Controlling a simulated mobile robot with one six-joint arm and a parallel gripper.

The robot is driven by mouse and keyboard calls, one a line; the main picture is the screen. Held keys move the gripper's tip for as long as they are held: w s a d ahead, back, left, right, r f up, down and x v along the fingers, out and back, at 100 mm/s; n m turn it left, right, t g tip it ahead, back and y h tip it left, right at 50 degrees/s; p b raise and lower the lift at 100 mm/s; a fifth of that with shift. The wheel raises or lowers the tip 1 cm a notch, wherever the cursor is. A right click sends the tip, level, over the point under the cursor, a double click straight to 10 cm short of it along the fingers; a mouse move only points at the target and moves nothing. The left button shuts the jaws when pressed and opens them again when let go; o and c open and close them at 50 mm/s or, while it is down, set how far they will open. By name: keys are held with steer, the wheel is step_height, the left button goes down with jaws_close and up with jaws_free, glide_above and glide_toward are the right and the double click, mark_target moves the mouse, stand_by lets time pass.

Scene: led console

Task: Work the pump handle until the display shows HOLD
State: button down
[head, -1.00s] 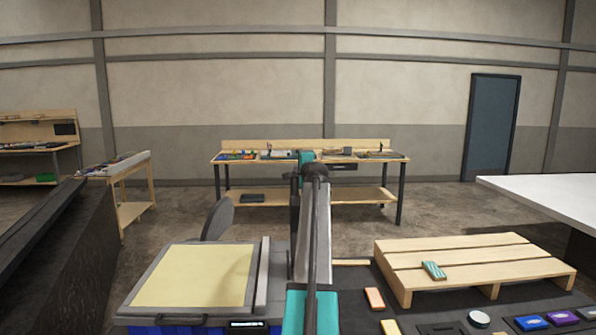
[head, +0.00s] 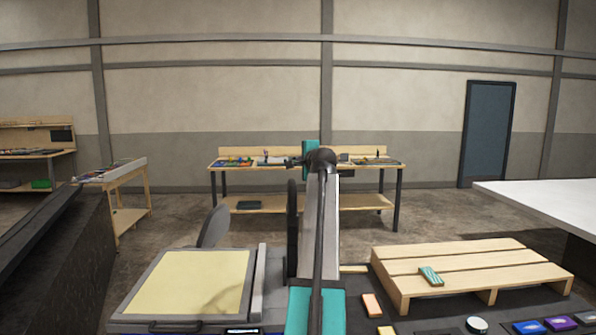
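A lit display strip (head: 243,331) sits at the front of a grey console (head: 256,290), at the bottom edge of the head view. It is cut off, and I cannot read its text. The console has a pale yellow top panel (head: 190,280) and a dark bar handle (head: 176,328) on its front. I cannot tell which part is the pump handle. My arm rises in the middle of the view, right of the yellow panel. A small dark part at its upper end, possibly my gripper (head: 291,162), points left; its fingers cannot be made out.
A wooden pallet (head: 465,262) with a green striped block (head: 431,276) stands on the dark surface at right. Several small coloured items lie in front. A white tabletop (head: 550,203) is at far right. A workbench (head: 300,204) stands behind, with open floor before it.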

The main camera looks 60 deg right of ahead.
steer(key=shift+s+a+r, duration=0.65)
steer(key=shift+s+r, duration=0.1)
steer(key=shift+r, duration=0.1)
stand_by(1.5)
